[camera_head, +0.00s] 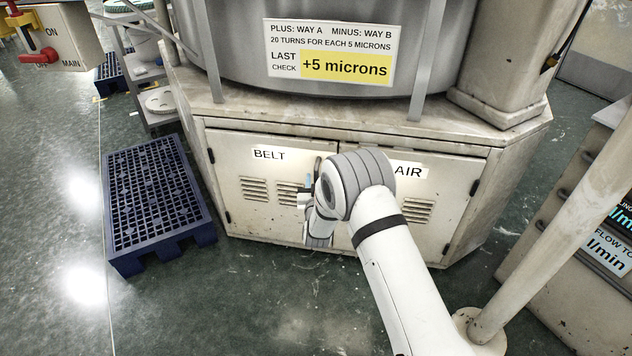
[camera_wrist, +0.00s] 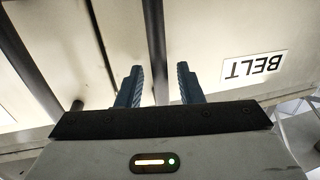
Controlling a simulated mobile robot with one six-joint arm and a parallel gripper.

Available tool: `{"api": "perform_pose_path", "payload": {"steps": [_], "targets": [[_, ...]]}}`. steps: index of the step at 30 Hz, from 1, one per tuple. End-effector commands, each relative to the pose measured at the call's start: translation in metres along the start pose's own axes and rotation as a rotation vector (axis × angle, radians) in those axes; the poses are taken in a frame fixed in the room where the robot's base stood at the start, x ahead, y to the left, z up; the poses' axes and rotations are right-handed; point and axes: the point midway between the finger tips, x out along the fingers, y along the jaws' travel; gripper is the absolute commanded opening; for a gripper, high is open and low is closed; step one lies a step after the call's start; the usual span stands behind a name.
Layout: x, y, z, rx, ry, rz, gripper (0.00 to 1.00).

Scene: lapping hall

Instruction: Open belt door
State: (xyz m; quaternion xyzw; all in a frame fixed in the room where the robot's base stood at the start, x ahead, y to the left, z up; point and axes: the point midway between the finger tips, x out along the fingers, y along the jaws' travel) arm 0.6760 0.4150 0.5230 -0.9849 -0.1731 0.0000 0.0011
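The belt door (camera_head: 262,208) is a cream cabinet door with louvre slots and a BELT label. It appears shut in the head view. In the wrist view the BELT label (camera_wrist: 254,66) shows upside down at right. My gripper (camera_head: 309,188) is at the door's right edge, partly hidden by my arm. In the wrist view my gripper (camera_wrist: 160,84) is open, with its two blue fingers apart. A dark upright bar (camera_wrist: 155,45), seemingly the belt door's handle, shows between the fingers. Gaps show beside it, and I cannot tell whether either finger touches it.
The AIR door (camera_head: 447,195) is to the right, partly behind my arm. A blue pallet (camera_head: 155,205) lies on the floor left of the cabinet. A slanted pale post (camera_head: 560,220) and a grey unit with displays stand at right. Floor in front of the cabinet is clear.

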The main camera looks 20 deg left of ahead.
Motion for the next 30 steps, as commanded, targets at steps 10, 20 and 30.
{"api": "perform_pose_path", "payload": {"steps": [10, 20, 30], "targets": [[0.0103, -0.0015, 0.0, 0.0, -0.001, -0.002, 0.33], [0.0101, -0.0014, -0.0001, 0.0, -0.001, -0.002, 0.11], [0.0101, -0.0013, -0.0002, 0.0, -0.001, -0.002, 0.0]]}}
